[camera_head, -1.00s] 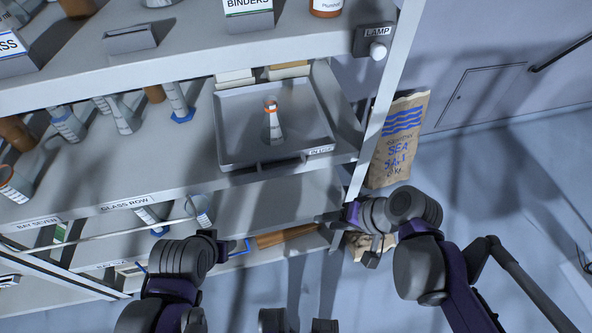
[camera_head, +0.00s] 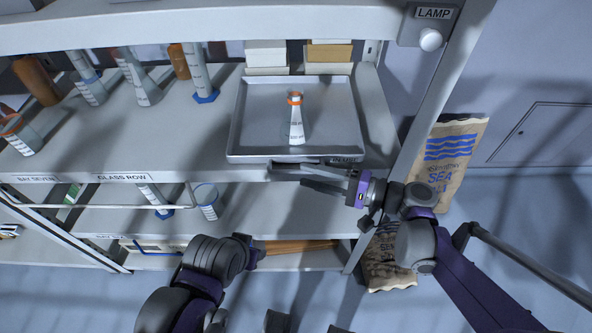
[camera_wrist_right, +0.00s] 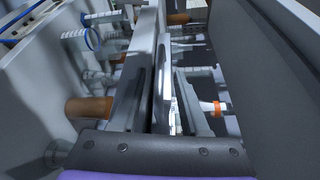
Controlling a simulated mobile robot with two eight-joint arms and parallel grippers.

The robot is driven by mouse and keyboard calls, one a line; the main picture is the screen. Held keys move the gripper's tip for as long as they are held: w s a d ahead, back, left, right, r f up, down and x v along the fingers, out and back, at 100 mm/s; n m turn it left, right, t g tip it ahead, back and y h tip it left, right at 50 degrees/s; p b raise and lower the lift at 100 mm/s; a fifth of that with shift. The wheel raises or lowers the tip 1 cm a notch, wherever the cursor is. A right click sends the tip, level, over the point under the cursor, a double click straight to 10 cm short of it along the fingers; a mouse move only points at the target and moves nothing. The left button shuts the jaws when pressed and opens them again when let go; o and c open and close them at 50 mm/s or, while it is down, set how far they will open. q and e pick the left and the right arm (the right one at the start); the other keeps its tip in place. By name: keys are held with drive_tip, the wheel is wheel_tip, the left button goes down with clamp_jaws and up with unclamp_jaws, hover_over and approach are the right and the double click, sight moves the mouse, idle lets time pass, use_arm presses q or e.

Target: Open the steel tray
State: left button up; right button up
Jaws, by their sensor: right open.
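The steel tray (camera_head: 240,135) sits on the upper shelf, its front at the shelf edge. A conical flask (camera_head: 295,122) with an orange neck band stands upright in it. My right gripper (camera_head: 288,174) is open, its fingers pointing left just below and in front of the tray's front edge. Whether it touches the tray or its handle, which the gripper hides, I cannot tell. In the right wrist view the fingers (camera_wrist_right: 168,90) are apart, and an orange band (camera_wrist_right: 218,107) shows beyond them. My left gripper (camera_head: 247,245) is low in front of the lower shelves, its jaws unclear.
Glass cylinders and brown bottles (camera_head: 195,72) stand left of the tray. A rail (camera_head: 100,208) runs along the lower left front. A rack post (camera_head: 432,100) with a lamp knob (camera_head: 430,40) and a sea salt bag (camera_head: 455,160) are at the right. Open floor lies in front.

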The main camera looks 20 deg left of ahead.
sight(295, 172)
drive_tip(key=shift+w+a+f, duration=0.1)
drive_tip(key=shift+w+a, duration=0.05)
drive_tip(key=shift+a, duration=0.9)
drive_tip(key=shift+w+a+f, duration=0.1)
drive_tip(key=shift+a, duration=0.95)
clamp_jaws()
